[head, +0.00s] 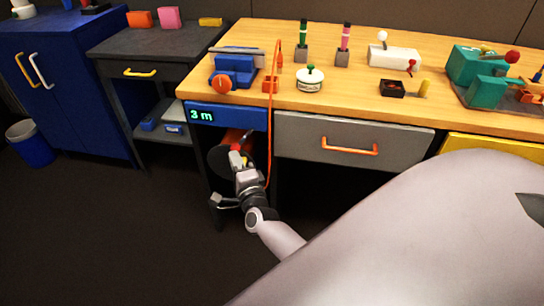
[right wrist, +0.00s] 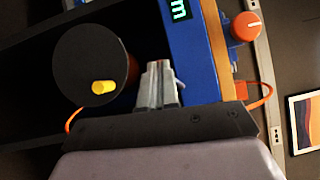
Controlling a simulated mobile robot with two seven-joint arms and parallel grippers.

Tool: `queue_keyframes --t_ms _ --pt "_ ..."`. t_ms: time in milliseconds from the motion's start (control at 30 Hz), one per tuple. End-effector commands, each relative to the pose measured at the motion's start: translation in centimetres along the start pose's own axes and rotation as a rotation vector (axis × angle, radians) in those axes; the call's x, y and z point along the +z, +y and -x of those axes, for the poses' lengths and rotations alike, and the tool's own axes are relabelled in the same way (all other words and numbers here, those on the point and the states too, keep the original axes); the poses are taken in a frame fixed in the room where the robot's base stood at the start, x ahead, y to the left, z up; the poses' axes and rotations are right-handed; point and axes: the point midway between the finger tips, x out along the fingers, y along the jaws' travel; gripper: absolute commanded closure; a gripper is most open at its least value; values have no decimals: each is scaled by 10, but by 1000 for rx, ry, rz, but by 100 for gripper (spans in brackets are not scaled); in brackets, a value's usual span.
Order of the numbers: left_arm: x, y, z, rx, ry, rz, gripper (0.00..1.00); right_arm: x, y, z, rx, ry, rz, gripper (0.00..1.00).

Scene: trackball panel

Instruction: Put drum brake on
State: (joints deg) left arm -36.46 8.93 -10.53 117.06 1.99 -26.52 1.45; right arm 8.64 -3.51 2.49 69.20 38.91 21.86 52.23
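The drum (head: 220,158) hangs under the blue panel (head: 226,116) with the green "3 m" display, orange on its side with a dark end disc. In the right wrist view the dark disc (right wrist: 88,72) faces me and carries a yellow crank knob (right wrist: 103,87). My right gripper (head: 237,157) is in front of the drum, just below the panel. In the right wrist view its fingers (right wrist: 158,72) look closed together, beside the disc, with nothing clearly between them. A small pale part (right wrist: 180,82) shows beside the fingers; I cannot tell whether it is the brake. My left gripper is not in view.
An orange cable (head: 274,100) runs from the bench top down past my right gripper. A grey drawer (head: 352,141) with an orange handle is to the right. A dark shelf cart (head: 150,75) and blue cabinet (head: 60,85) stand left. The floor in front is clear.

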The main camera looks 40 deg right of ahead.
Motion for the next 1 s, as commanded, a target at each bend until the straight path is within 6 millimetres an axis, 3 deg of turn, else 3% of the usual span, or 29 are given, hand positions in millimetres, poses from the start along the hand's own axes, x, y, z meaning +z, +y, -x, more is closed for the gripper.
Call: queue_keyframes --t_ms 567,1000 --pt "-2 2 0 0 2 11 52 2 -2 1 -1 -4 -1 100" --pt "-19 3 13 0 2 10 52 0 -2 58 2 -1 1 100"
